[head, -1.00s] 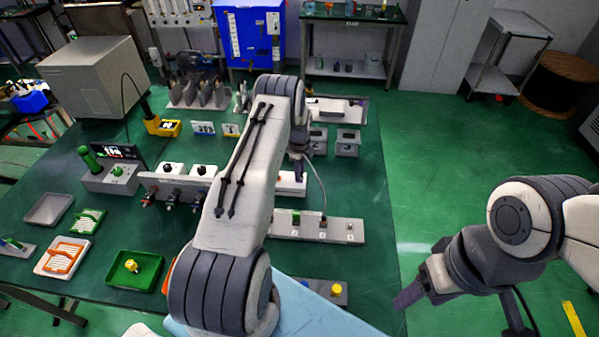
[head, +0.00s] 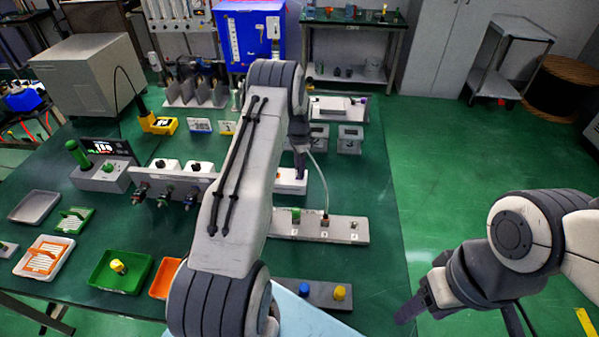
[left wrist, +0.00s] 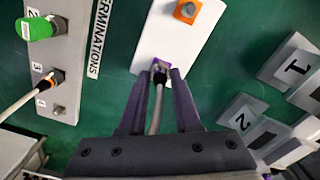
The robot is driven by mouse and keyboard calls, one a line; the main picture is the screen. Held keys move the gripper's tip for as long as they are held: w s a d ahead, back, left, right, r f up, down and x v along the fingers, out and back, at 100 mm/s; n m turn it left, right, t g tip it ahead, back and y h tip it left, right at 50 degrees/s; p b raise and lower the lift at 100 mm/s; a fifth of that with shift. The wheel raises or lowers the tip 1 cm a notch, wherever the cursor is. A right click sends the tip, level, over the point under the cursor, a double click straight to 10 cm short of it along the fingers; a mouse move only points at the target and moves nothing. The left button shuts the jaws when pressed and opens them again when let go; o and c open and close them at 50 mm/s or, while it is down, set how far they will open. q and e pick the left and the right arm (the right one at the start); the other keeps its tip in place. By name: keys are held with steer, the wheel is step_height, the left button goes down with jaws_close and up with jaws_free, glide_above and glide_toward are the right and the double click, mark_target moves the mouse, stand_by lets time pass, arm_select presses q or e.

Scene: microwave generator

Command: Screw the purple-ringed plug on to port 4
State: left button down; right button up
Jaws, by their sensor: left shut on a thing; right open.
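My left gripper (left wrist: 158,85) is shut on a dark plug (left wrist: 159,77) with a pale cable, at the edge of a white plate (left wrist: 170,42). A bit of purple shows at the plug's tip; whether it is seated in the plate I cannot tell. In the head view, my left gripper (head: 300,168) is over the white plate (head: 291,182). The terminations strip (left wrist: 70,60) holds a green plug (left wrist: 38,27) at port 2 and an orange-ringed cable plug (left wrist: 50,79) at port 3. Port 4 (left wrist: 58,110) is bare. My right gripper (head: 412,305) is open and empty.
An orange socket (left wrist: 187,10) is on the white plate. Numbered grey boxes (head: 350,139) stand behind it. A dark block (head: 315,292) with blue and yellow caps is at the front, and a green tray (head: 120,285) is at left.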

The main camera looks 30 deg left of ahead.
arm_select(q)
steer(key=n+b, duration=0.2)
steer(key=n, duration=0.2)
steer(key=shift+n, duration=0.3)
steer(key=n+b, duration=0.1)
steer(key=n, duration=0.4)
steer(key=n+b, duration=0.1)
steer(key=n, duration=0.4)
steer(key=shift+w+n, duration=0.1)
steer(key=shift+n, duration=0.3)
steer(key=shift+n+b, duration=0.35)
steer(key=shift+n, duration=1.85)
steer(key=shift+r, duration=0.1)
steer(key=c, duration=0.6)
jaws_free()
step_height(320, 180, up, 10)
steer(key=b, duration=0.1)
steer(key=shift+r+b, duration=0.2)
steer(key=shift+b, duration=0.1)
